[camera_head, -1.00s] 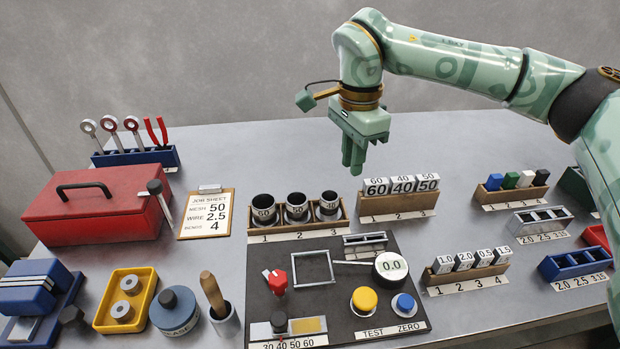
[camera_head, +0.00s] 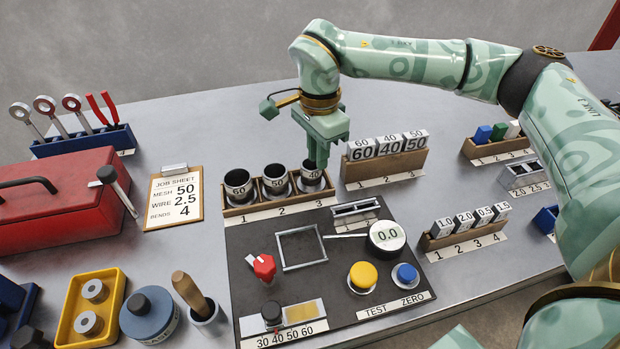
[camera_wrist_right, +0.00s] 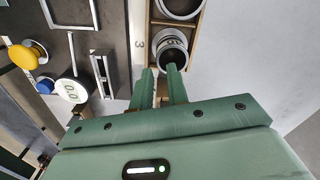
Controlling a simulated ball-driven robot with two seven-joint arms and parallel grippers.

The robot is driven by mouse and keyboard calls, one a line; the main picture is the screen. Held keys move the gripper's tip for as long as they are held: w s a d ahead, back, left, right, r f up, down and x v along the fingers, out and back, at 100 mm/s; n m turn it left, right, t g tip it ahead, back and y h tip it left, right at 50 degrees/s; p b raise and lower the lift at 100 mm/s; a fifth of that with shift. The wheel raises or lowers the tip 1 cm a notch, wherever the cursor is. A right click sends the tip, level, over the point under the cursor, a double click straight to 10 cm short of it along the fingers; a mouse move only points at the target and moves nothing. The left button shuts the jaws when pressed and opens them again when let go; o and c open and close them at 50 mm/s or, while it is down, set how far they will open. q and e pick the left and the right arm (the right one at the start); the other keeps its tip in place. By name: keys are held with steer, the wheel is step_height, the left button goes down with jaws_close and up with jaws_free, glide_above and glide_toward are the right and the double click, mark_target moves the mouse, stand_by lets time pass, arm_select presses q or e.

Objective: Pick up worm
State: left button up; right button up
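I take the worms to be the dark, hollow cylinders with number labels in a wooden rack (camera_head: 262,209). The cylinder marked 60 (camera_head: 238,190) is in slot 1, the one marked 50 (camera_head: 276,186) in slot 2, and the one marked 40 (camera_head: 312,175) in slot 3. My right gripper (camera_head: 316,163) points down at the back of the slot 3 cylinder. In the right wrist view its two fingers (camera_wrist_right: 162,75) are apart with nothing between them, beside the nearest cylinder (camera_wrist_right: 173,42). Whether they touch it is unclear. My left gripper is not in view.
A block rack (camera_head: 385,171) stands just right of the cylinders. The dark test board (camera_head: 340,275) lies in front, with a square frame, gauge, knobs and buttons. A job sheet (camera_head: 174,199) reading mesh 50 and a red toolbox (camera_head: 60,200) are left.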

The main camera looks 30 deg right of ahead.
mark_target(316, 171)
step_height(316, 171, down, 5)
steer(key=shift+a+f+b, duration=0.1)
steer(key=shift+a+b, duration=0.05)
steer(key=shift+b, duration=0.95)
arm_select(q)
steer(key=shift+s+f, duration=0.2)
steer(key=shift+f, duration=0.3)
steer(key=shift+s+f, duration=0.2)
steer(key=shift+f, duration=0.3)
arm_select(e)
jaws_close()
steer(key=shift+r, duration=0.2)
steer(key=shift+r+p, duration=0.35)
steer(key=shift+r, duration=0.05)
step_height(316, 171, up, 3)
steer(key=shift+f+p, duration=0.1)
steer(key=shift+p, duration=0.65)
arm_select(q)
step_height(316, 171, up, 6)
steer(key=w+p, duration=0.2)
steer(key=p, duration=0.2)
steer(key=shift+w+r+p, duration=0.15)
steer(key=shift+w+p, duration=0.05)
steer(key=shift+p, duration=0.2)
arm_select(e)
steer(key=s+a+r, duration=0.2)
steer(key=s+r, duration=0.7)
steer(key=s, duration=0.5)
steer(key=shift+r, duration=0.2)
